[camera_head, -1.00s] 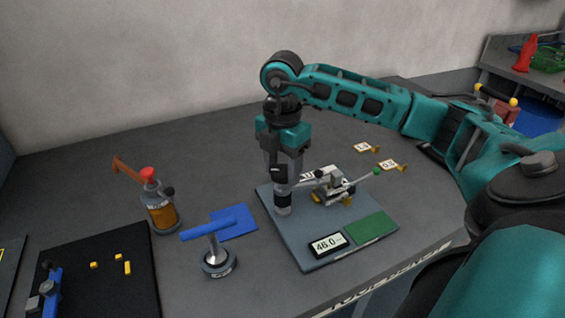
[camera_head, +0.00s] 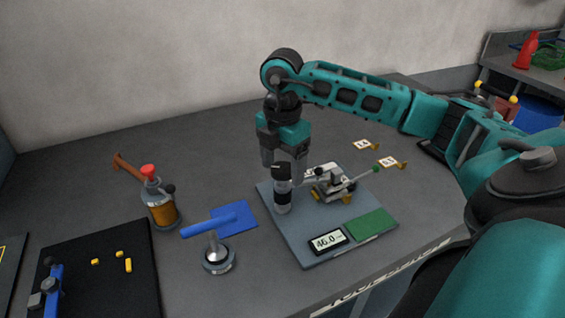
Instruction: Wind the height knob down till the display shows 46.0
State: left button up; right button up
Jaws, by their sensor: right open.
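The height knob (camera_head: 282,172) tops an upright dark and grey post on the blue-grey base plate (camera_head: 345,251). The display (camera_head: 328,241) at the plate's front edge reads 46.0. My right gripper (camera_head: 284,160) points straight down over the post. It is open, with its fingertips around or just above the knob; I cannot tell whether they touch it. A small metal fixture (camera_head: 330,183) with a green-tipped lever stands right of the post. My left gripper is not in view.
A green pad (camera_head: 370,224) lies on the plate. A black mat (camera_head: 100,285) holds small yellow pieces. Tagged items (camera_head: 388,162) lie behind right.

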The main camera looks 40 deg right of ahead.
jog(key=shift+r+p, duration=1.1)
jog(key=shift+r, duration=2.4)
